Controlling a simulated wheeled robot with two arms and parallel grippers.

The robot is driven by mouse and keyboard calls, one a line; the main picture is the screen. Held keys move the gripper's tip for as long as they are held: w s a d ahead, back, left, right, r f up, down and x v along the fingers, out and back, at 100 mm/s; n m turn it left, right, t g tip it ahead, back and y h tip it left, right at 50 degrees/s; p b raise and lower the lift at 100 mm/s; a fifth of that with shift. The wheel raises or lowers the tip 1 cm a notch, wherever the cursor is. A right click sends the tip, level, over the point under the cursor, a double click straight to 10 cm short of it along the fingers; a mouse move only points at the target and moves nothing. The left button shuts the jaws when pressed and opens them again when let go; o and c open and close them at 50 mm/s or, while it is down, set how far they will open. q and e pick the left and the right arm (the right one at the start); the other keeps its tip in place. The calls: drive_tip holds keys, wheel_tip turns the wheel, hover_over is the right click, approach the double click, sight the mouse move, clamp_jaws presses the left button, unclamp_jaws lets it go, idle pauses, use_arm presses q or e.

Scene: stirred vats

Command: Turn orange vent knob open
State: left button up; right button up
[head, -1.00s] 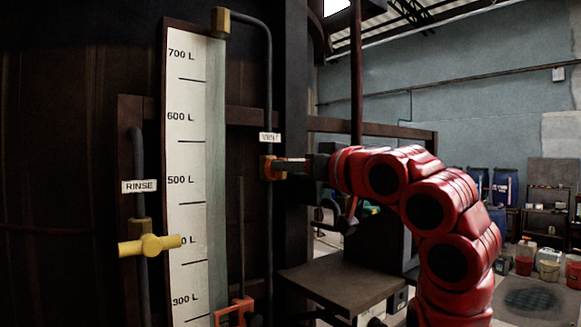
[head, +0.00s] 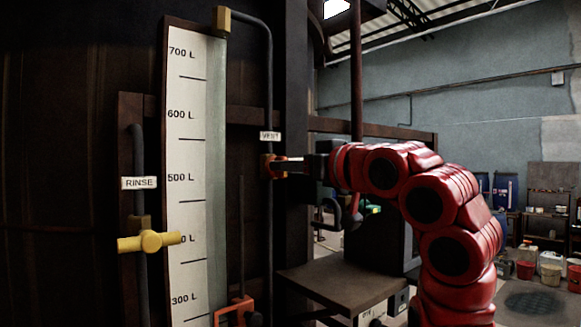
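The orange vent knob (head: 270,166) sits on the thin grey vent pipe, just below the white VENT label (head: 270,136). My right gripper (head: 288,166) reaches in from the right at the knob's height. Its fingertips are at the knob and overlap it in the picture. The fingers are seen edge-on, so I cannot tell whether they grip it. The knob's handle is partly hidden by the fingers. My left gripper is not in view.
A tall level gauge (head: 187,180) with litre marks stands left of the knob. A yellow rinse valve (head: 149,241) is at the lower left. An orange fitting (head: 236,309) is at the bottom. A grey stand (head: 345,282) stands below my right arm.

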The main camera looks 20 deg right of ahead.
drive_tip(key=shift+o, duration=0.5)
drive_tip(key=v, duration=1.7)
drive_tip(key=shift+s, duration=0.2)
drive_tip(key=shift+d, duration=0.1)
